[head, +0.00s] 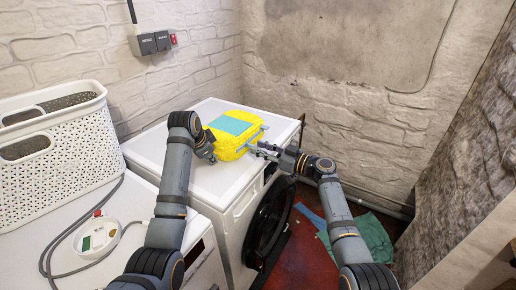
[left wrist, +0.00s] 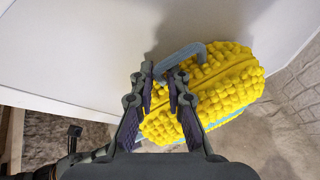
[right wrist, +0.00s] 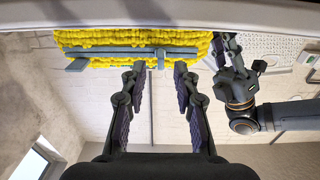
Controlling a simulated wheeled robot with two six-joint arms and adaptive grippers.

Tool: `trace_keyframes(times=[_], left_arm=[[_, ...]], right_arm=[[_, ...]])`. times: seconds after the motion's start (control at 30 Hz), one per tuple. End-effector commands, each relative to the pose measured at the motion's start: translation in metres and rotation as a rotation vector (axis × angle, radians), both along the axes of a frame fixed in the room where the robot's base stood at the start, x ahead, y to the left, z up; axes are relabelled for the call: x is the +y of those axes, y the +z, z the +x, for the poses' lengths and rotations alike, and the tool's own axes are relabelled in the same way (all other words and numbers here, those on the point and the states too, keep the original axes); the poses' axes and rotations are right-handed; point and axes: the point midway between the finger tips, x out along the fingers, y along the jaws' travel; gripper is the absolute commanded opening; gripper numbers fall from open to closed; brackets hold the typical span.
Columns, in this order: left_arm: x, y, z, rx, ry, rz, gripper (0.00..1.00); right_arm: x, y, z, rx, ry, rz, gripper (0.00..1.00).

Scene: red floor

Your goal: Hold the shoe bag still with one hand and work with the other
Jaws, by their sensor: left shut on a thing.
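The shoe bag (head: 236,132) is yellow and nubbly with a light blue panel on top. It lies on the white washing machine (head: 158,140). My left gripper (head: 210,152) is at its left end; in the left wrist view the fingers (left wrist: 160,72) are shut on the grey-blue loop (left wrist: 181,54) at the bag's end. My right gripper (head: 262,150) is at the bag's right-hand side. In the right wrist view its fingers (right wrist: 157,70) are open and empty, facing the grey-blue zip strip (right wrist: 115,52) and its upright tab (right wrist: 160,58). Contact with the tab cannot be told.
A white perforated basket (head: 60,150) stands at the left, with a round white item (head: 97,238) and a grey cable (head: 62,235) before it. The machine's dark round door (head: 268,222) hangs open. Teal cloth (head: 372,238) lies on the red floor. Switches (head: 155,42) are on the wall.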

Motion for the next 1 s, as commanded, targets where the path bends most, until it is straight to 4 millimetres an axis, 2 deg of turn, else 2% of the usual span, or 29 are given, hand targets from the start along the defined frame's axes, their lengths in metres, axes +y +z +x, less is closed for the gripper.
trace_keyframes(times=[0.17,0.43,0.67,1.0], left_arm=[[-0.0005,0.0004,0.0001,-0.001,-0.001,0.000,0.00],[-0.0006,0.0003,0.0000,0.000,-0.002,-0.001,0.00],[-0.0006,0.0003,0.0000,0.000,-0.002,-0.001,0.00],[-0.0006,0.0003,0.0000,0.000,-0.002,0.000,0.00]], right_arm=[[0.0137,0.0001,0.0076,0.000,0.000,-0.001,0.30],[0.0150,-0.0002,0.0085,-0.001,0.000,-0.002,0.30],[0.0147,-0.0002,0.0084,0.000,0.000,-0.001,0.00],[0.0144,-0.0003,0.0084,0.000,-0.001,-0.001,0.00]])
